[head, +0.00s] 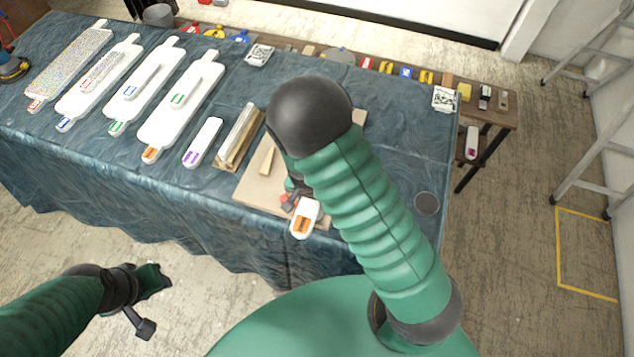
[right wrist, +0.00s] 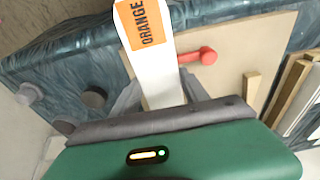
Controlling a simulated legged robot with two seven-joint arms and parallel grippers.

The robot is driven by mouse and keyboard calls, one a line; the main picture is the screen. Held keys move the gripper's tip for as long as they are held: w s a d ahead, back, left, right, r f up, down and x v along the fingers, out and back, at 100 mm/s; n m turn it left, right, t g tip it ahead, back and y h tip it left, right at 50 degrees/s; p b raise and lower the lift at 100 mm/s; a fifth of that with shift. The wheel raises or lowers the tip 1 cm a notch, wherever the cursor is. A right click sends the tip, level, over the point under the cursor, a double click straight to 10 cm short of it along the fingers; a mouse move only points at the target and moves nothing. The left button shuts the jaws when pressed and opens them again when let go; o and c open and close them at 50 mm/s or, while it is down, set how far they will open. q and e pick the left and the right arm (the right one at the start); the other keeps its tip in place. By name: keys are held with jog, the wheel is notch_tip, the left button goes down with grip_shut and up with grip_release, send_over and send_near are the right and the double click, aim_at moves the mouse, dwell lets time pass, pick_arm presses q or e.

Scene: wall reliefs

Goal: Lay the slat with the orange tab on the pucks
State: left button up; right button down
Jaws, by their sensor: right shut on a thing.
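The white slat with the orange tab (head: 303,219) is in my right gripper, over the front edge of the tan board. In the right wrist view the slat (right wrist: 160,80) runs up from the jaws, and its tab reads ORANGE. My right gripper (right wrist: 155,95) is shut on it; in the head view my own arm hides most of the gripper. Grey round pucks (right wrist: 95,98) show on the blue cloth in the right wrist view. One dark disc (head: 427,203) shows right of my arm in the head view. My left gripper (head: 150,300) hangs empty over the floor, its jaw opening unclear.
The tan board (head: 250,190) carries a wooden wedge (head: 267,160) and a red knobbed piece (right wrist: 205,55). Several long white boards (head: 180,105) and a purple-tabbed slat (head: 203,142) lie to the left. Cloth around the dark disc is clear. A side shelf (head: 490,120) stands right.

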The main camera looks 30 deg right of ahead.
aim_at(307, 210)
jog(key=shift+s+a+r, duration=0.15)
jog(key=shift+s+a, duration=0.9)
jog(key=shift+a, duration=0.2)
jog(key=s+d+p, duration=0.9)
jog(key=s+d, duration=0.3)
jog(key=s, duration=0.2)
jog(key=w+d+f+b, duration=0.1)
jog(key=w+d+b, duration=0.2)
jog(key=d, duration=0.1)
jog(key=w+d+f+b, duration=0.2)
jog(key=w+d+b, duration=0.1)
jog(key=w+b, duration=0.1)
jog(key=w+d+f+b, duration=0.1)
jog(key=w+d+b, duration=0.2)
jog(key=d+b, duration=0.1)
jog(key=shift+w+d+f, duration=0.2)
jog(key=shift+d+f, duration=0.1)
jog(key=shift+f, duration=0.1)
jog(key=shift+r, duration=0.25)
jog(key=shift+f+b, duration=0.3)
jog(key=shift+f, duration=0.35)
jog(key=c, duration=0.6)
grip_release()
jog(key=shift+r, duration=0.1)
